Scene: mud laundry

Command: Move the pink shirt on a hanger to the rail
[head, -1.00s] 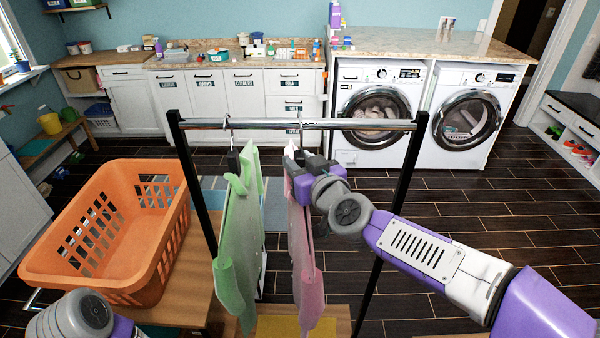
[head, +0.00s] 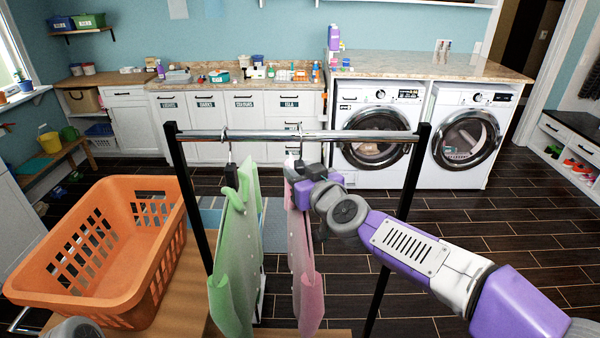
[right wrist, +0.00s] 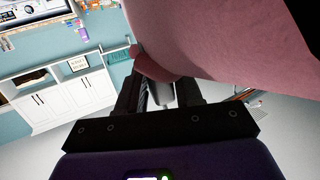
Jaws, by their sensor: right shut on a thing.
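The pink shirt (head: 306,260) hangs upright below the rail (head: 360,136) in the head view. Its hanger hook (head: 300,148) reaches up to the rail's height; I cannot tell whether it is over the bar or just in front. My right gripper (head: 298,174) is shut at the top of the pink shirt, by the hanger, just below the rail. In the right wrist view, pink cloth (right wrist: 215,35) fills the upper right, above the jaws (right wrist: 158,95); the exact grip is partly hidden.
A green shirt (head: 238,260) hangs on the rail just left of the pink one. The black rail posts (head: 405,195) stand at either side. An orange basket (head: 150,265) sits left of the rack. Rail to the right is bare.

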